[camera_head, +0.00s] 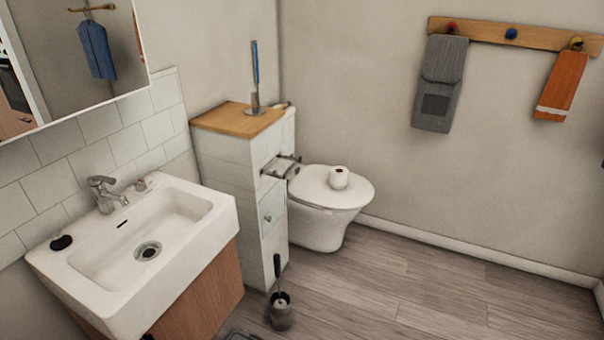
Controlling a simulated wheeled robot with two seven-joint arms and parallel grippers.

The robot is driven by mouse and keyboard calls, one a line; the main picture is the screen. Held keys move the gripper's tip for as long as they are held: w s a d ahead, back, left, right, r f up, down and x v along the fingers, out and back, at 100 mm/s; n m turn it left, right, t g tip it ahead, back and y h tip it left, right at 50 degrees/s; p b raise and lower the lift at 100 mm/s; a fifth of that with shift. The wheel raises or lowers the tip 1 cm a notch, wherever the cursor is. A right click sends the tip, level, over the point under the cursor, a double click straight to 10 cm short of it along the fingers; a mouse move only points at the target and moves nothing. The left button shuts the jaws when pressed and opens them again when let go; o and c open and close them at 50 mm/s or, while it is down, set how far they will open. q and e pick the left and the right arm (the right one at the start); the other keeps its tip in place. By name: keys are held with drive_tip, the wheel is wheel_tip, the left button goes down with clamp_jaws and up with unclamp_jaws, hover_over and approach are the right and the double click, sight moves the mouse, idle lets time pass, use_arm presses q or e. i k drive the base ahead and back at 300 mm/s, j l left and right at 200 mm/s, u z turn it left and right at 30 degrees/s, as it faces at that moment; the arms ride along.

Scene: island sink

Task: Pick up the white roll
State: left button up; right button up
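The white roll (339,178) sits on the closed lid of the white toilet (318,199), in the middle of the picture. It looks like a short toilet paper roll with a dark hole showing. Nothing is touching it apart from the lid under it.
A white sink (180,262) on a wooden cabinet fills the lower left. A narrow white cabinet (229,172) with a wooden top stands between sink and toilet. A toilet brush (280,310) stands on the floor. The wooden floor (430,290) at right is clear.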

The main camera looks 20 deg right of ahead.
sight(338, 175)
drive_tip(key=i+l+u, duration=0.15)
drive_tip(key=l, duration=0.2)
drive_tip(key=i+l+u, duration=0.3)
drive_tip(key=i+l, duration=0.15)
drive_tip(key=l, duration=0.25)
drive_tip(key=i+l+u, duration=0.1)
drive_tip(key=l, duration=0.3)
drive_tip(key=i+l+u, duration=0.15)
drive_tip(key=l, duration=0.3)
